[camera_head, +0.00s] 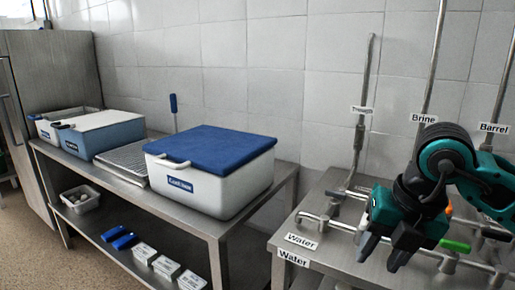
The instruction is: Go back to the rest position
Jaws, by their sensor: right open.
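My right gripper (383,252) is at the lower right of the head view, teal and black with dark grey fingers. It is above the steel bench (342,268) with the pipes and taps. Its fingers are apart, and I see nothing between them. It hides part of the fittings behind it. My left gripper is not in view.
A steel table (206,226) at left centre carries a white box with a blue lid (214,150), a metal tray (127,160) and a blue box (104,138). Vertical pipes rise from the right bench. A gap separates table and bench.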

